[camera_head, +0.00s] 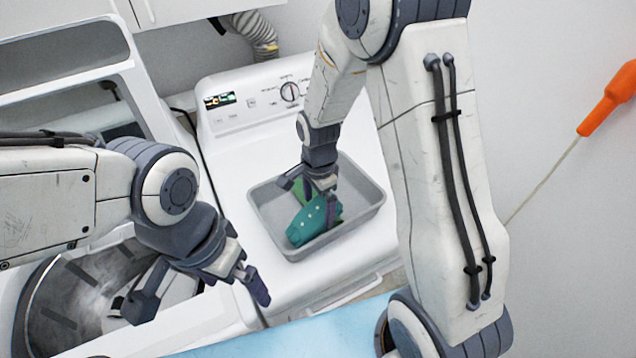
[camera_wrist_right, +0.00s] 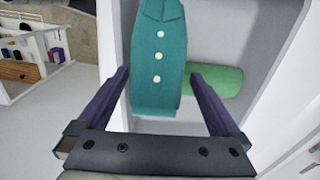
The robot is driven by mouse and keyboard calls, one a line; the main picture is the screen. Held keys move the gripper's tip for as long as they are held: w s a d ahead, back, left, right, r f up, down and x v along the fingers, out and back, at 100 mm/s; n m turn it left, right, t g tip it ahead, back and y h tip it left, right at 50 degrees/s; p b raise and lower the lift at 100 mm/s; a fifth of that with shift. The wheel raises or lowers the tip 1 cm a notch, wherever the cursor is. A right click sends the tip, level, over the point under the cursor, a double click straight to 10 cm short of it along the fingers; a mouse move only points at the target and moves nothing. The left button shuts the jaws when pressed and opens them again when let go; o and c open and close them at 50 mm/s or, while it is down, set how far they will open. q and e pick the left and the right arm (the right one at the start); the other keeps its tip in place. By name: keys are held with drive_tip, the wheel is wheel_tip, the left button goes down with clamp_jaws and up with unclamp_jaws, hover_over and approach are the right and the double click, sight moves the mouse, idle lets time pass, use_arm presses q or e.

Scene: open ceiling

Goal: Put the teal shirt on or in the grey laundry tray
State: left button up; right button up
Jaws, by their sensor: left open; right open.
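The teal shirt (camera_head: 305,224), with white buttons, lies inside the grey laundry tray (camera_head: 367,205) on top of the white machine. In the right wrist view the shirt (camera_wrist_right: 160,60) reaches between the two fingers. My right gripper (camera_head: 317,198) is open and sits over the tray, right at the shirt; I cannot tell whether a finger touches it. It also shows in the right wrist view (camera_wrist_right: 158,92) with its fingers wide apart. My left gripper (camera_head: 203,292) is open and empty, left of the tray, above the round drum opening.
A green rolled item (camera_wrist_right: 217,80) lies in the tray beside the shirt. The white machine's control panel (camera_head: 262,98) stands behind the tray. An open metal drum (camera_head: 85,290) is at the lower left. A light blue surface (camera_head: 335,328) is at the front. An orange-handled object (camera_head: 607,98) is at the right wall.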

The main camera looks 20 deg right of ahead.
wheel_tip(320, 180, up, 12)
drive_tip(key=b, duration=0.1)
drive_tip(key=shift+f, duration=0.2)
drive_tip(key=shift+f, duration=0.15)
wheel_tip(320, 180, down, 11)
drive_tip(key=shift+p, duration=0.6)
wheel_tip(320, 180, down, 2)
drive_tip(key=shift+f+b, duration=0.15)
drive_tip(key=shift+b, duration=0.4)
drive_tip(key=shift+w+r+p, duration=0.1)
drive_tip(key=shift+r+p, duration=0.4)
drive_tip(key=shift+r, duration=0.25)
